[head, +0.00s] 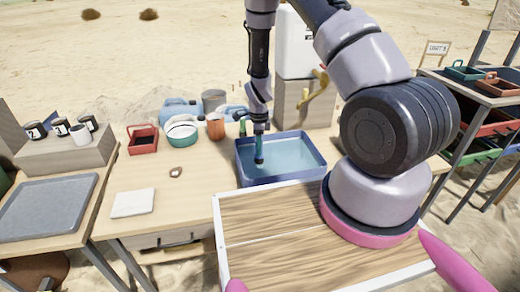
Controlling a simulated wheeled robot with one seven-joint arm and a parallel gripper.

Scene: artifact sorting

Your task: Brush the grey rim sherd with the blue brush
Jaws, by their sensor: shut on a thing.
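My gripper (261,124) points down and is shut on the blue brush (259,143). The brush hangs upright, with its dark end lowest, over or in the blue basin (247,180) near its left side. I cannot tell whether the brush end touches the water. A small brownish sherd-like piece (176,172) lies on the table, left of the basin. Its colour does not look clearly grey, and it is too small to tell whether it is a rim sherd. No other sherd is plain to see.
A white pad (133,203) lies at the table's front left. A red tray (143,139), a teal bowl (182,133), an orange cup (216,127) and a blue watering can (178,110) stand behind. A grey tray (47,207) is far left. The table around the small piece is clear.

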